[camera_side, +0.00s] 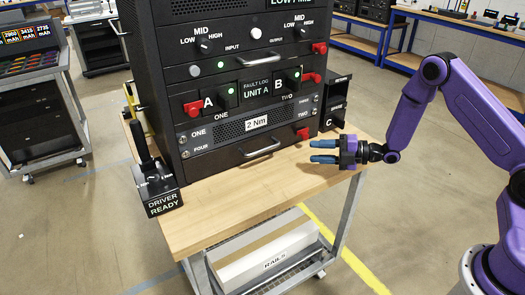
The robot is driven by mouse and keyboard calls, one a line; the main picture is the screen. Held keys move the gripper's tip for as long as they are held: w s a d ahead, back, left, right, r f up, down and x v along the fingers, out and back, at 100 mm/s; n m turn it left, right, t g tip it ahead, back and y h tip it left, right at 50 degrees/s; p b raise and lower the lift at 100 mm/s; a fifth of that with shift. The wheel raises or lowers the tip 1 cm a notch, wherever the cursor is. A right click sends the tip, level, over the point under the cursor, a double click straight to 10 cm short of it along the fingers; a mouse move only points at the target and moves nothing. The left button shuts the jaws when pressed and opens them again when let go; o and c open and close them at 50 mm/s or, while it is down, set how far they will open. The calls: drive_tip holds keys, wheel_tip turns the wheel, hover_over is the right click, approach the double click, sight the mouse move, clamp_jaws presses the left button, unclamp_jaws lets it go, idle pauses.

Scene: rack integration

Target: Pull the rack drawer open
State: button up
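The black equipment rack (185,100) stands on a wooden-topped cart. Its bottom drawer (225,157) sits flush with the rack front and has a silver bar handle (262,149). Another silver handle (265,61) shows on a panel higher up. My gripper (311,151) has blue fingers, spread apart with a gap between them and nothing in it. It points left, to the right of the bottom drawer handle and apart from it, low over the cart's right side.
A "DRIVER READY" holder (160,190) with a black tool stands at the left of the wooden cart top (240,195). A black box marked C (336,105) is at the rack's right. The front of the cart top is clear. A white "RAILS" bin (270,255) is on the lower shelf.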

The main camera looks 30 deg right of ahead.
sight(263, 149)
drive_tip(key=x, duration=1.7)
drive_tip(key=shift+a, duration=0.25)
clamp_jaws()
